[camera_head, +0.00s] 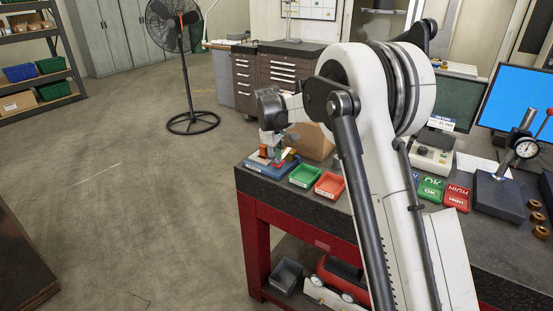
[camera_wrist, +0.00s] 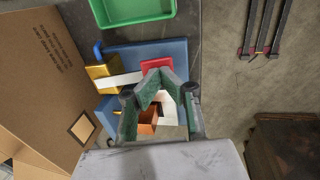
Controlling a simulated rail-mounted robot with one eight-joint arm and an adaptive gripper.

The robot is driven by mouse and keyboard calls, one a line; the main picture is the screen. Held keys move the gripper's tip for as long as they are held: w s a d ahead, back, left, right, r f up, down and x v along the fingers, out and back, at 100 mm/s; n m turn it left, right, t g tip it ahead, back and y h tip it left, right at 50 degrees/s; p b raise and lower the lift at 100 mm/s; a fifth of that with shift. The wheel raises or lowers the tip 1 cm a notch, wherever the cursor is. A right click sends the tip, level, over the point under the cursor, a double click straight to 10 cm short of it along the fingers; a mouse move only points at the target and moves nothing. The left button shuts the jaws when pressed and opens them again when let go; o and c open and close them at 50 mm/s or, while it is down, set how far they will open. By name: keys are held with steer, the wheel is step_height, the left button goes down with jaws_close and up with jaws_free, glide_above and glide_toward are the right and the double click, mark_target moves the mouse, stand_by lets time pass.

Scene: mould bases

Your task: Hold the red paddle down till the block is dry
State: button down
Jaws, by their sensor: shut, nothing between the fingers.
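A blue base (camera_wrist: 170,49) lies on the dark bench top; it also shows at the bench's left corner in the head view (camera_head: 262,167). The red paddle (camera_wrist: 154,62) shows just beyond my fingertips in the wrist view. My gripper (camera_wrist: 160,84) is shut and empty over the base, close to the paddle; I cannot tell whether it touches it. A gold block (camera_wrist: 103,75) with a blue tube sits left of the paddle. A copper-coloured block (camera_wrist: 147,122) shows partly between my fingers, below them. I cannot tell whether any block is wet.
A green tray (camera_head: 306,175) and a red tray (camera_head: 329,186) stand right of the base in the head view. A cardboard box (camera_wrist: 40,80) stands close on the left in the wrist view. The bench edge and open floor (camera_wrist: 245,100) lie to the right there.

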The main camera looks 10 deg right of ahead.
steer(key=shift+r, duration=0.1)
step_height(320, 180, up, 14)
steer(key=s+a, duration=0.2)
steer(key=shift+s+a+f, duration=0.15)
steer(key=shift+s+f, duration=0.1)
steer(key=shift+s, duration=0.05)
stand_by(0.5)
steer(key=s+d+r+m+t+y+b, duration=0.1)
steer(key=s+d+r+m, duration=0.2)
steer(key=s, duration=0.9)
steer(key=s+d+r+m+t, duration=0.2)
steer(key=s+d+r, duration=0.15)
steer(key=s, duration=0.85)
steer(key=s+d+f+m+t, duration=0.1)
steer(key=s+f, duration=0.2)
steer(key=s, duration=0.3)
steer(key=s+d+f+m+b, duration=0.1)
steer(key=s+f+m, duration=0.1)
steer(key=s+f, duration=0.2)
steer(key=s+d+f+m+t, duration=0.1)
steer(key=s+f, duration=0.3)
steer(key=s, duration=0.6)
steer(key=shift+s+m+t+b, duration=0.15)
steer(key=shift+m+t+b, duration=0.15)
